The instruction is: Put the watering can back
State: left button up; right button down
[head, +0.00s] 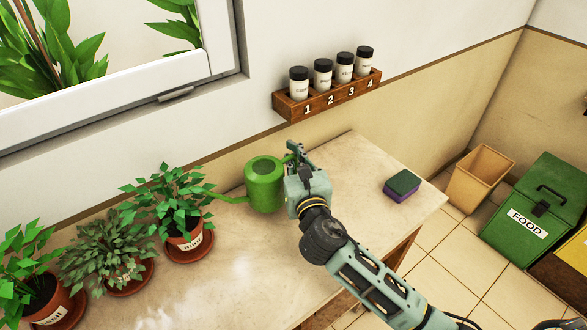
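The green watering can (260,188) is upright at the back of the pale counter (240,275), with its spout reaching left toward the mint plant. My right gripper (300,153) is at the can's right side, where the handle is. The gripper hides most of the handle, so I cannot tell whether its fingers are closed on it. I also cannot tell whether the can's base touches the counter. My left gripper is not in view.
Potted herbs, including the mint (172,205), stand on saucers at the left. A wall rack (330,98) holds several numbered jars. A sponge (402,187) lies on the right of the counter. A tan bin (480,178) and green food bin (535,210) stand beyond its edge.

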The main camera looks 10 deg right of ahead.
jog(key=shift+f+b, duration=0.45)
jog(key=shift+f, duration=1.45)
jog(key=shift+f, duration=0.3)
jog(key=c, duration=1.9)
grip_release()
jog(key=shift+r, duration=0.15)
jog(key=shift+s, duration=0.25)
jog(key=s, duration=0.5)
jog(key=s+b, duration=0.1)
jog(key=s, duration=0.5)
jog(key=shift+s+a+r, duration=0.15)
jog(key=shift+s+a, duration=0.05)
jog(key=shift+s, duration=0.1)
